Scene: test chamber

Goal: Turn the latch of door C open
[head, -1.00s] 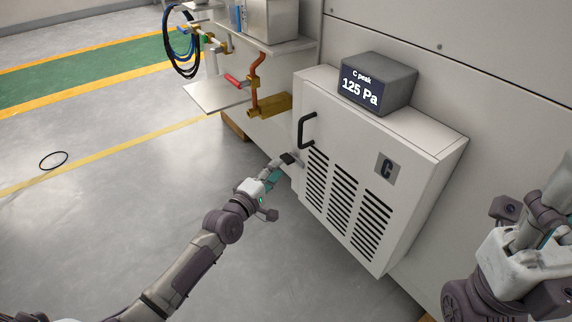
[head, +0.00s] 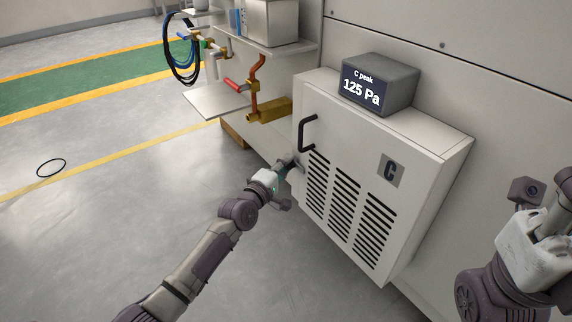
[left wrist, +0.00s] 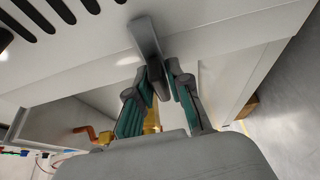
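Door C is the white slatted front of the cabinet (head: 345,190), with a plate marked C (head: 391,170); it looks shut. Its grey latch lever (left wrist: 146,38) juts from the door's edge in the left wrist view, with its dark end between my fingertips. My left gripper (head: 286,163) is at the cabinet's left side, below the black handle (head: 304,133), and covers most of the latch in the head view. The two teal-padded fingers of this gripper (left wrist: 158,78) stand apart, one on each side of the lever; I cannot tell whether they touch it. My right arm is at the right edge, its fingers mostly cut off.
A grey display box (head: 379,84) reading "C peak 125 Pa" sits on top of the cabinet. Left of it are a brass fitting (head: 270,110), a red-handled valve (head: 234,85) and a pale shelf (head: 208,103). The floor (head: 110,220) at left is open, with a small black ring (head: 51,168).

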